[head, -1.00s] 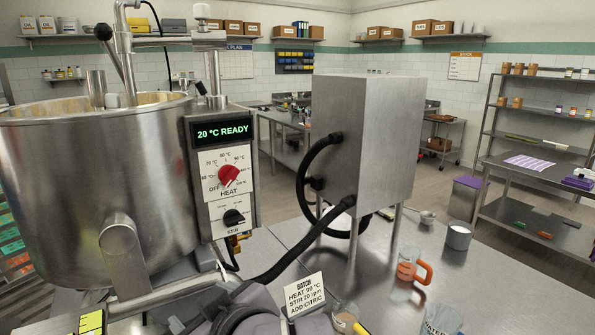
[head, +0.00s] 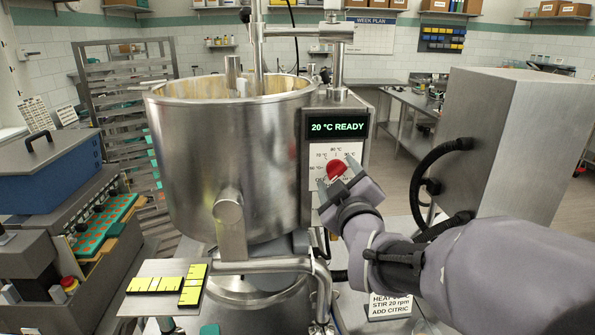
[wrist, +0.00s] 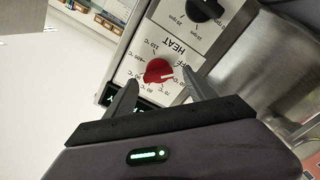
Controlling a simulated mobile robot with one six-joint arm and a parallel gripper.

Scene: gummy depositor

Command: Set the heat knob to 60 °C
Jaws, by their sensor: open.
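The red heat knob (head: 336,169) sits on a white dial plate on the front of the cooker's control box. It also shows in the wrist view (wrist: 158,71), with a pale pointer line; I cannot read its exact setting. Temperature marks ring the knob. The display (head: 337,127) above reads "20 °C READY". My gripper (head: 337,176) is open, with its fingers reaching toward the knob from either side. In the wrist view the gripper (wrist: 160,89) has a fingertip to each side of the knob; contact is not clear.
The black stir knob (wrist: 206,8) is beside the heat dial in the wrist view, and hidden in the head view. A large steel kettle (head: 230,165) stands left of the control box. A steel cabinet (head: 505,140) with black hoses stands to the right. A batch card (head: 390,306) stands below my arm.

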